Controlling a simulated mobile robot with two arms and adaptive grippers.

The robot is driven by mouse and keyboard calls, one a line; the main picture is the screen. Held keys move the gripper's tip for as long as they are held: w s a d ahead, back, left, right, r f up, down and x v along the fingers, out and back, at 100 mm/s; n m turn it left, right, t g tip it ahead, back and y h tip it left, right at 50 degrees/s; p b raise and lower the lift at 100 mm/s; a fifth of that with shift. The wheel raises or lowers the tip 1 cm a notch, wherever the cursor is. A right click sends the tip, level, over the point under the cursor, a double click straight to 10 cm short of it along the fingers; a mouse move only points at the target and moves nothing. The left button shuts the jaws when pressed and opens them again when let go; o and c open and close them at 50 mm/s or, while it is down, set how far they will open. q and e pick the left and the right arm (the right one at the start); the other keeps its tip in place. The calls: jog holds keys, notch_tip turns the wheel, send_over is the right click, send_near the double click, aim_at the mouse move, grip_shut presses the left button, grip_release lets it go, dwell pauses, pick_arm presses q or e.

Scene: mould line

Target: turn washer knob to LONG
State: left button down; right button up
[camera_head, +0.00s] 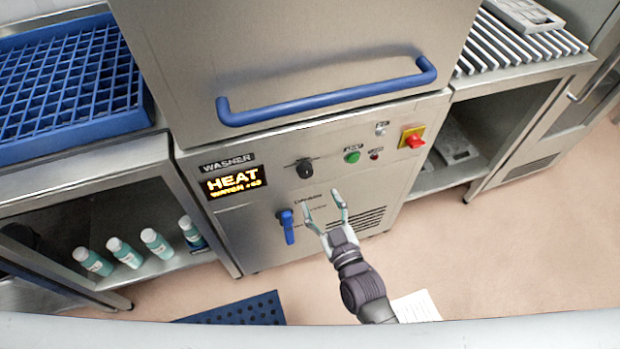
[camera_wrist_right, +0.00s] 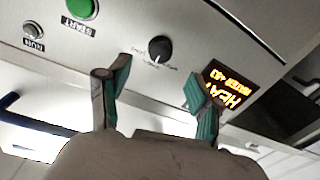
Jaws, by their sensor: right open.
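The washer (camera_head: 290,150) is a steel machine with a lit display (camera_head: 235,181) reading HEAT. Its black round knob (camera_head: 304,168) sits on the front panel right of the display, and also shows in the right wrist view (camera_wrist_right: 159,49). A small light mark shows on the knob; its labels are too small to read, so I cannot tell its setting. My right gripper (camera_head: 323,203) is open and empty, below and slightly right of the knob in the head view. In the right wrist view, the knob lies beyond and between the open fingertips (camera_wrist_right: 158,72), apart from them. My left gripper is out of view.
A blue lever (camera_head: 287,225) is left of my right gripper. A green button (camera_head: 352,157) and red-yellow switch (camera_head: 413,138) are right of the knob. A blue handle (camera_head: 330,96) projects above. Several bottles (camera_head: 124,252) stand on the lower left shelf.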

aim_at(307, 175)
jog(key=x, duration=0.7)
jog(key=shift+w+a, duration=0.15)
jog(key=shift+w, duration=0.15)
jog(key=c, duration=1.2)
